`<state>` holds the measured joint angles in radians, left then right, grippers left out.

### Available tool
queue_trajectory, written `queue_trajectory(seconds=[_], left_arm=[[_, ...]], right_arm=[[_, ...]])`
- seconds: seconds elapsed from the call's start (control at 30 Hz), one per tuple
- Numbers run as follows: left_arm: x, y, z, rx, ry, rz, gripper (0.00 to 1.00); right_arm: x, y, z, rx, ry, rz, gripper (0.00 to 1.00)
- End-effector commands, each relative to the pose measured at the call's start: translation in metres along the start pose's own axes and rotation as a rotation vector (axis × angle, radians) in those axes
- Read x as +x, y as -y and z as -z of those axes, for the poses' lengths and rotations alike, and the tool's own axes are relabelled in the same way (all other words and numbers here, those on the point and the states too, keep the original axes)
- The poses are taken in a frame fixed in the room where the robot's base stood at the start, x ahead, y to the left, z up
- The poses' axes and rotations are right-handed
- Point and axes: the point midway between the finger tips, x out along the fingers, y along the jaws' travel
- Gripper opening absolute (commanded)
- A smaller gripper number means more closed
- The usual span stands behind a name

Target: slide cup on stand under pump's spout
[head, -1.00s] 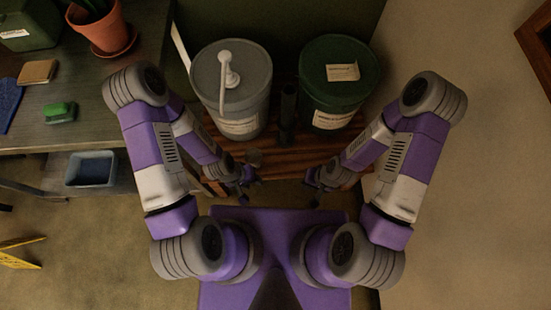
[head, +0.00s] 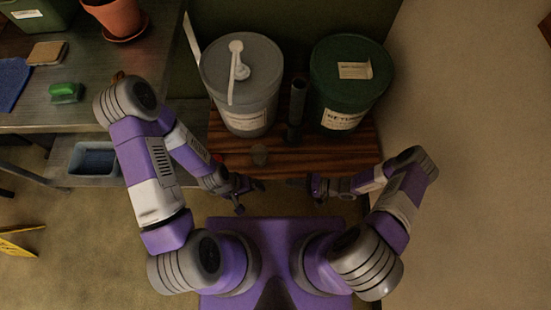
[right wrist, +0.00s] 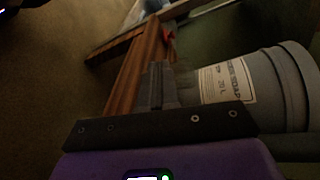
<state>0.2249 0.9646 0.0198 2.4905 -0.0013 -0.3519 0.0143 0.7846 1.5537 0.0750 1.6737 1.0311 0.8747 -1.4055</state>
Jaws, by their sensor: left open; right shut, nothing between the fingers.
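A small greyish, see-through cup (head: 259,155) stands near the front edge of the slatted wooden stand (head: 335,153). The white pump (head: 237,62) sits on the lid of the grey bucket (head: 248,100), its long spout pointing forward over the bucket's front left side. The cup is in front of the bucket, a little right of the spout's tip. My left gripper (head: 249,190) is open just in front of the stand, near the cup. My right gripper (head: 297,182) is shut and empty, right of the cup at the stand's front. In the right wrist view its fingers (right wrist: 155,86) point along the stand; the cup cannot be made out there.
A green bucket (head: 350,80) stands on the stand's right, with a dark upright tube (head: 297,100) between the buckets. At left is a metal table with a green brush (head: 66,92) and a plant pot (head: 117,15). A bluish bin (head: 92,159) is below it.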

Motion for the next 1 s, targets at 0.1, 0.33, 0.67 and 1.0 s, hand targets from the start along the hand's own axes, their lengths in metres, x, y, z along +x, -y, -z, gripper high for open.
queue_trajectory(seconds=[0.1, 0.33, 0.67, 1.0], left_arm=[[0.007, 0.003, 0.000, 0.000, 0.000, 0.000, 1.00], [0.011, 0.004, 0.001, 0.000, 0.000, 0.000, 1.00], [0.022, 0.008, 0.001, 0.000, 0.000, 0.000, 1.00], [0.035, 0.013, 0.002, 0.000, 0.000, 0.000, 1.00]], right_arm=[[-0.012, -0.006, 0.042, -0.099, -0.208, 0.183, 0.00], [-0.032, -0.006, 0.076, -0.216, -0.415, 0.301, 0.00], [0.015, 0.011, 0.096, -0.222, -0.415, 0.305, 0.00], [0.072, 0.028, 0.104, -0.219, -0.414, 0.303, 0.00]])
